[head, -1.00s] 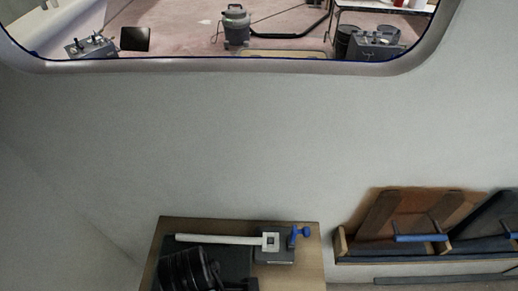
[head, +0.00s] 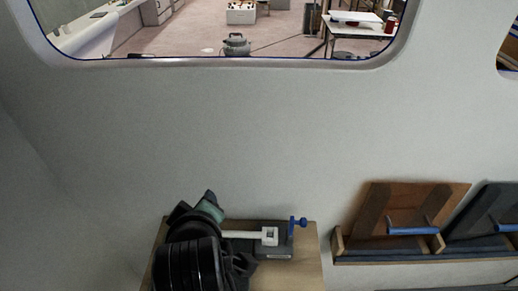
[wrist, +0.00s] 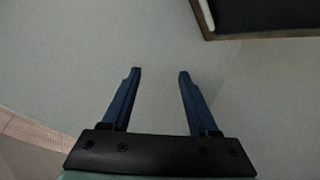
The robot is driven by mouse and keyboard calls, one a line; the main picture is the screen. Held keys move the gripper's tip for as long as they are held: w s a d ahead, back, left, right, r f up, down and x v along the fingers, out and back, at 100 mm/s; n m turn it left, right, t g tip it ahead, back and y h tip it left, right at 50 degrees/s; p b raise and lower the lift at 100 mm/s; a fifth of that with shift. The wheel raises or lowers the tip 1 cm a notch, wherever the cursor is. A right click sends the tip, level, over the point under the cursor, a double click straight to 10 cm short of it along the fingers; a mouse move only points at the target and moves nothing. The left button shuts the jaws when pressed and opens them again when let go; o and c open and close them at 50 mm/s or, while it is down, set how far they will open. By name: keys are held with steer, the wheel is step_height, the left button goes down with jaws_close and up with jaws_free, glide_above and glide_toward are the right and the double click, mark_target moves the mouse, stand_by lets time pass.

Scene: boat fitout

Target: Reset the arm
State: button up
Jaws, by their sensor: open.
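In the wrist view my gripper (wrist: 159,75) is open, with its two blue fingers well apart and nothing between them. Behind the fingers is a plain light grey surface. In the head view my dark arm stands over the left part of a wooden bench top (head: 307,270). The gripper's fingers cannot be made out in the head view. My arm hides part of the bench and the left end of a white bar.
The white bar (head: 242,234) meets a white square piece (head: 269,237) on a dark block, with a blue handle (head: 298,223) beside it. Wooden racks with blue bars (head: 412,231) stand at the right. A grey wall (head: 250,140) with a window rises behind.

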steer(key=w+d+r+m+t+b, duration=0.1)
steer(key=d+r+m+t, duration=0.15)
steer(key=r, duration=0.55)
steer(key=w+d+r+m+t, duration=0.15)
steer(key=r+t, duration=0.25)
steer(key=r, duration=0.5)
steer(key=w+d+r+m+t+b, duration=0.1)
steer(key=d+r+m+t, duration=0.2)
steer(key=r, duration=0.5)
steer(key=s+d+r+m+t+h, duration=0.1)
steer(key=s+r+t, duration=0.3)
steer(key=r, duration=0.4)
steer(key=s+d+r+m+t+h+b, duration=0.1)
steer(key=s+d+r+m+t, duration=0.2)
steer(key=s+r, duration=0.4)
steer(key=shift+r+t, duration=0.55)
steer(key=shift+r, duration=0.4)
steer(key=shift+s, duration=0.15)
